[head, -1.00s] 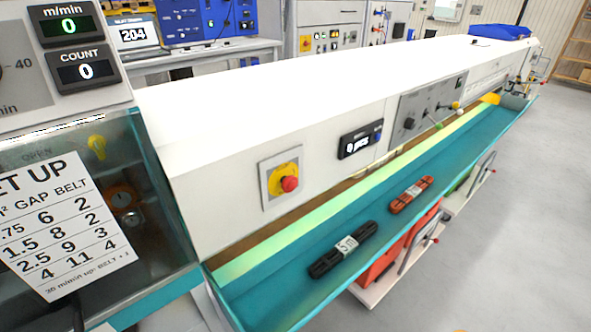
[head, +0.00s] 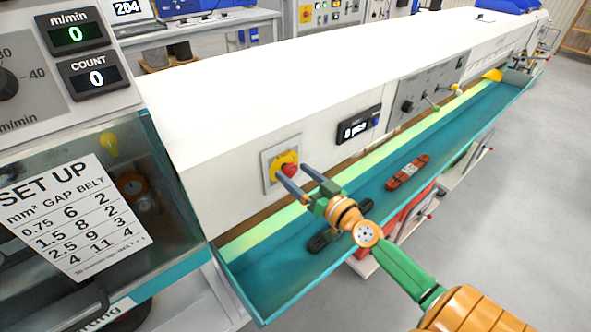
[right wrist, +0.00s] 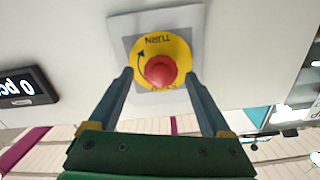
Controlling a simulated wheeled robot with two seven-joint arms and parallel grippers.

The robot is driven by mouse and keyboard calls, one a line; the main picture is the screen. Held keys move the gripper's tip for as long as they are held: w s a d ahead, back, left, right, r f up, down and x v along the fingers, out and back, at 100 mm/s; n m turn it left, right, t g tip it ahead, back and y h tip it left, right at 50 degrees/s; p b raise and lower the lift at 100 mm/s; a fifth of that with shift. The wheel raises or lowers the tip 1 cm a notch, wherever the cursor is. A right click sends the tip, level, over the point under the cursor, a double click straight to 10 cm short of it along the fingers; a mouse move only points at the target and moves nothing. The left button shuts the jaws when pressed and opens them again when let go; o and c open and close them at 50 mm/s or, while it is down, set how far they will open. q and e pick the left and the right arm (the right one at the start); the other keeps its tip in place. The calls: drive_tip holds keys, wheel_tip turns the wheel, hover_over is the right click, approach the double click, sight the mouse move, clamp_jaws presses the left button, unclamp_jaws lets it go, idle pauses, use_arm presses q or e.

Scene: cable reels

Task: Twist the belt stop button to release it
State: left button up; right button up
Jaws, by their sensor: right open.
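The belt stop button is a red knob (head: 290,170) on a yellow disc with a grey plate, on the white front of the long machine. It also shows in the right wrist view (right wrist: 161,71), where the yellow disc (right wrist: 150,45) bears the word TURN and a curved arrow. My right gripper (head: 291,168) is open, pointing at the button. In the right wrist view its two fingers stand on either side of the red knob, lower in the picture, with gaps to it. I cannot tell whether the fingertips have reached the knob's depth. My left gripper is out of view.
A teal trough (head: 270,290) runs below the button, with a black cable bundle (head: 325,238) partly behind my right gripper and an orange one (head: 408,172). A small display (head: 358,127) sits right of the button. A clear-covered unit with a set-up sheet (head: 75,215) stands left.

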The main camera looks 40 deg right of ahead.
drive_tip(key=shift+w, duration=0.35)
drive_tip(key=shift+s, duration=0.1)
drive_tip(key=shift+c, duration=0.2)
